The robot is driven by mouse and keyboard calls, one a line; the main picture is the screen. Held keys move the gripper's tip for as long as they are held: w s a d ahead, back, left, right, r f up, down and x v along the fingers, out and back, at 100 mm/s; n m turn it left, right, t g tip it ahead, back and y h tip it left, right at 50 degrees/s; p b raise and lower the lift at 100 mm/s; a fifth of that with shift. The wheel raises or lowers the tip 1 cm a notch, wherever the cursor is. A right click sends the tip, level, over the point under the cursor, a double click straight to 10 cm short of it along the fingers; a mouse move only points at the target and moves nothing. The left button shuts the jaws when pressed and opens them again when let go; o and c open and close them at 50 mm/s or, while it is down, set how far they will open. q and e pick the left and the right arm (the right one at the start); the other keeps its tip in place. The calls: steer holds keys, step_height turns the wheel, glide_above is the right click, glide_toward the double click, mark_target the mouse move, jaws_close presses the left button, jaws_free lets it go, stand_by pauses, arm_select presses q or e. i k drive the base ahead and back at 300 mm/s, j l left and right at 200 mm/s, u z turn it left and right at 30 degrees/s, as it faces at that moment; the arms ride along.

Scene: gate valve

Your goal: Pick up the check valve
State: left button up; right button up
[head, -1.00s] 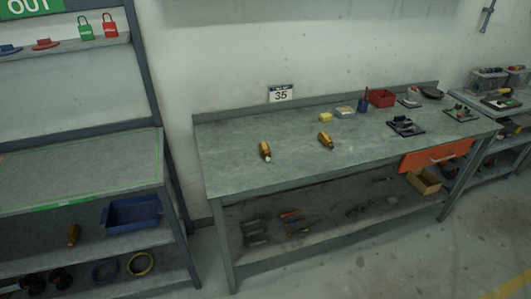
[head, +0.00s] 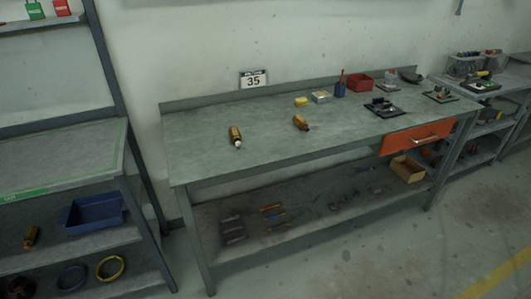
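Two small brass-coloured valve bodies lie on the grey workbench (head: 200,157). One brass body (head: 235,136) has a white end facing the front and lies toward the left part of the top. The other brass body (head: 301,122) lies to its right and a little farther back, with a darker end. A third brass piece (head: 31,237) is on the shelf rack at the left. I cannot tell from their look which one is the check valve. Neither of my grippers shows in the head view.
A blue bin (head: 95,210) sits on the left rack. A yellow block (head: 301,101), a red bin (head: 359,81) and black trays (head: 384,107) stand along the bench's back and right. An orange drawer (head: 418,138) hangs under the bench. The bench's front left is clear.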

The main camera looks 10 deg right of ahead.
mark_target(235, 134)
steer(key=i+l+u, duration=0.3)
steer(key=i+l, duration=0.3)
steer(key=i, duration=0.2)
